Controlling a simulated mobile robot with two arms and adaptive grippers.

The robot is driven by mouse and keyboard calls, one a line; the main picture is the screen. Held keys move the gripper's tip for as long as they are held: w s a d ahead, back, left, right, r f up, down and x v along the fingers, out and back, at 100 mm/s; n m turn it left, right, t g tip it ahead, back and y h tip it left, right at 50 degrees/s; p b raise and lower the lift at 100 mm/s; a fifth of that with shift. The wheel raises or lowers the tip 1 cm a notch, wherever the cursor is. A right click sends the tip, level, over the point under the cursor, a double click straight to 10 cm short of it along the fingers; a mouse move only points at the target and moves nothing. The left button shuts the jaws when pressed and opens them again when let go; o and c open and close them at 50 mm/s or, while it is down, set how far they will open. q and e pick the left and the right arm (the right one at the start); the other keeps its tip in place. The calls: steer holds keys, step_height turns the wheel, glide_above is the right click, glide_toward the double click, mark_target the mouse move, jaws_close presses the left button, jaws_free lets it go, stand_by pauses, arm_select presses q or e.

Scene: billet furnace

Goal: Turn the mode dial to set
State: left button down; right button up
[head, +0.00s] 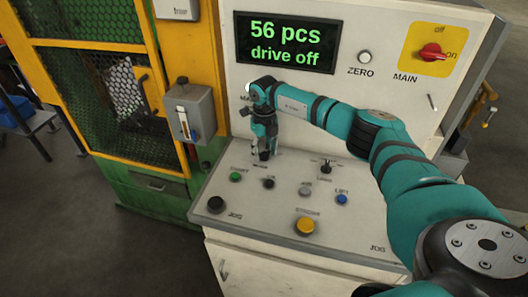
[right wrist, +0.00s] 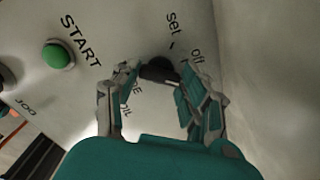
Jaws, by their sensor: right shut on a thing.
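The mode dial (right wrist: 158,70) is a black knob on the pale sloping panel in the right wrist view. The word "set" and the word "off" are printed beside it, and other lettering is partly covered by a finger. My right gripper (right wrist: 160,88) has its fingers on either side of the dial and is shut on it. In the head view my right gripper (head: 264,154) points down at the back left of the panel and hides the dial. Which way the dial points is not clear. My left gripper is not in view.
The green START button (head: 235,177), a dark knob (head: 268,184), a grey button (head: 305,191), the blue LIFT button (head: 341,199) and a yellow button (head: 305,226) are nearby. A small lever (head: 326,167) stands right. The display (head: 286,43) reads "56 pcs drive off".

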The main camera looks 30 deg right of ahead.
mark_target(264, 152)
steer(key=n+b, duration=0.3)
steer(key=n, duration=0.1)
steer(key=shift+f, duration=0.15)
steer(key=n+b, duration=0.2)
steer(key=n, duration=0.2)
steer(key=n+b, duration=0.1)
steer(key=n, duration=0.3)
steer(key=shift+b, duration=0.3)
steer(key=shift+r+n+b, duration=0.2)
steer(key=shift+n+b, duration=0.3)
steer(key=shift+n, duration=1.6)
steer(key=shift+w, duration=0.1)
steer(key=o, duration=1.2)
steer(key=shift+c, duration=0.2)
step_height(264, 152, up, 12)
